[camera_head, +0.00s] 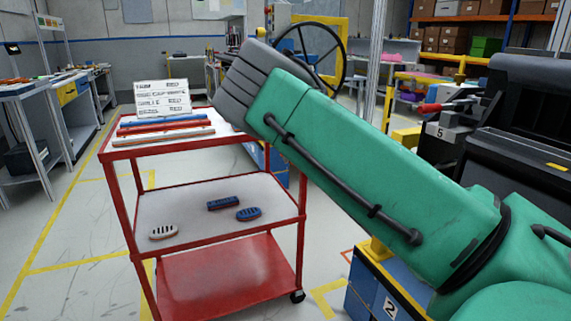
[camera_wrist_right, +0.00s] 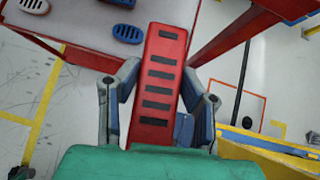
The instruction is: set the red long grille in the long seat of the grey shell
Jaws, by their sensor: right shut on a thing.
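The red long grille (camera_wrist_right: 160,75), a flat bar with several dark slots, shows in the right wrist view. My right gripper (camera_wrist_right: 160,100) is shut on it, with a finger on each side, and the grille points away from the palm. In the head view my green right arm crosses the picture, and its fingers and the grille are hidden there. My left gripper is in neither view. I cannot make out the grey shell or its long seat for certain; a dark grey dashboard-like body (camera_head: 520,160) stands at the right of the head view.
A red cart (camera_head: 215,273) stands left of my arm. Long trim strips and a lettered card (camera_head: 163,98) are on top. A blue-yellow stand (camera_head: 375,290) is below my arm.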

